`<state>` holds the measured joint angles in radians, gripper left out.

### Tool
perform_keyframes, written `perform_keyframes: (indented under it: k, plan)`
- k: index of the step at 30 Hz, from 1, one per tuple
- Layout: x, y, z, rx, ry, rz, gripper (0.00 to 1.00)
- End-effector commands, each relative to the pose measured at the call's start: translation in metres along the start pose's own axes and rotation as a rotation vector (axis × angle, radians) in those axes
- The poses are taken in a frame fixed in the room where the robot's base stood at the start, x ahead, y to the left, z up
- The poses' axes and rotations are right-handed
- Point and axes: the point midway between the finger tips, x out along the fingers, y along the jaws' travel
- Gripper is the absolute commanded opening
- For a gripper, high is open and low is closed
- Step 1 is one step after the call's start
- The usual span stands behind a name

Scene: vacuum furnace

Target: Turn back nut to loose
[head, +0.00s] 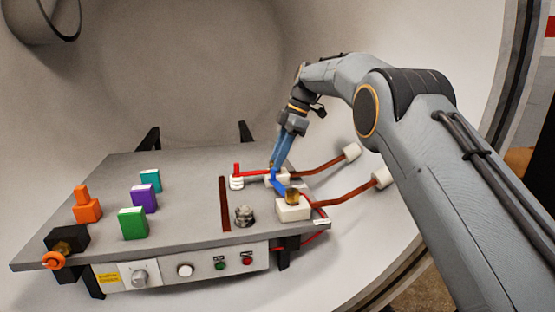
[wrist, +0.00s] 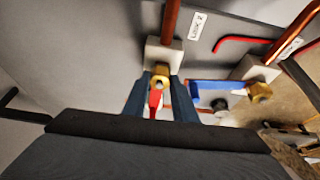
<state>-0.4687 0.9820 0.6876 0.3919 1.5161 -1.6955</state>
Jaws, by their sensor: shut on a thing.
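A brass back nut (wrist: 160,72) sits on the rear white block (head: 277,180); that block also shows in the wrist view (wrist: 160,50). My gripper (head: 273,166) reaches down to the rear block, and in the wrist view its two fingers (wrist: 160,84) stand on either side of the nut, shut on it. A red piece (wrist: 155,98) shows between the fingers, just below the nut. A second brass nut (head: 292,196) is on the front white block (head: 292,212). A blue bar (wrist: 218,87) runs from beside the fingers toward this second nut (wrist: 260,91).
The grey table (head: 185,190) carries orange, green, purple and teal blocks on its left. A grey knob-like part (head: 244,216) stands near the front block. Copper rods (head: 320,166) run right from the blocks. The curved chamber wall (head: 225,70) surrounds the table.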

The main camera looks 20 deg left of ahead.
Motion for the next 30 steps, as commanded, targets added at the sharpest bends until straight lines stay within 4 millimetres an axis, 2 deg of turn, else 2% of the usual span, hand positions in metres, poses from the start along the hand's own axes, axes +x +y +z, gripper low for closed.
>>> perform_keyframes:
  k: [10,11,14,24,30]
  plan:
    - [-0.001,0.001,-0.001,-0.004,-0.001,0.002,0.03]
    - [-0.001,0.001,-0.001,-0.004,-0.001,0.002,0.28]
    - [-0.001,0.0,-0.001,-0.004,-0.001,0.002,0.44]
    - [-0.003,0.001,0.0,-0.003,0.0,0.001,0.44]
    - [-0.028,0.001,0.0,-0.003,-0.001,0.004,0.44]
